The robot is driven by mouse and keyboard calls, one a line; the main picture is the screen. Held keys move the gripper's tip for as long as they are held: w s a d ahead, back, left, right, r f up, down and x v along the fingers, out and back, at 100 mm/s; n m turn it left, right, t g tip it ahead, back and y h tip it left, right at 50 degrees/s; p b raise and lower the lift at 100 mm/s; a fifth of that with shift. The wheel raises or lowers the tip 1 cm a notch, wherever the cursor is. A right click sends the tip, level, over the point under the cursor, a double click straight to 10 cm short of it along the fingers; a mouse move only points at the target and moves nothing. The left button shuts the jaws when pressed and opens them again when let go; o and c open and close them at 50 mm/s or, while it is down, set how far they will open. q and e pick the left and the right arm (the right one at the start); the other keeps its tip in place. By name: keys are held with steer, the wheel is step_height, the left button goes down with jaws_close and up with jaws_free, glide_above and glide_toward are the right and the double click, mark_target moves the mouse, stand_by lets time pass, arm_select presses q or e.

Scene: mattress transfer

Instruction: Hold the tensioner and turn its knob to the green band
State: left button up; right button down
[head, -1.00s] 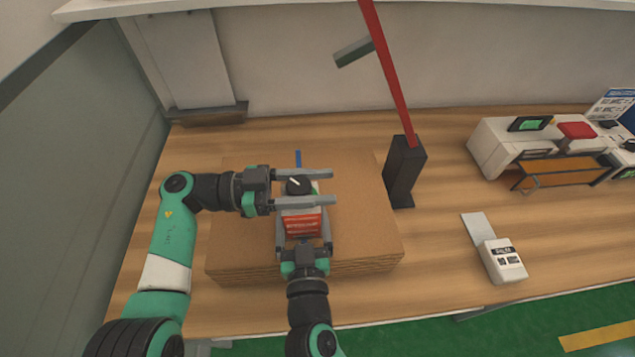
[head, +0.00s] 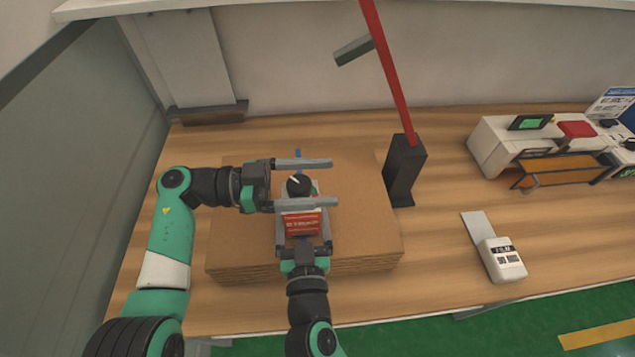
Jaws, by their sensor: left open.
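The tensioner (head: 301,224) has a red labelled body and a black knob (head: 299,187) with a white pointer mark. It sits on a stack of brown cardboard-like sheets (head: 362,222). A little green shows beside the knob, partly hidden, so I cannot tell how the pointer lies against it. My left gripper (head: 304,182) comes in from the left and is open, with one finger beyond the knob and one on the near side. My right gripper (head: 303,238) comes up from below, its fingers against both sides of the red body.
A black post base (head: 404,171) with a slanted red bar (head: 388,75) stands right of the stack. A white labelled device (head: 502,260) lies on the wooden table (head: 443,235), and a white machine (head: 497,143) stands back right.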

arm_select(q)
step_height(320, 180, up, 9)
stand_by(0.4)
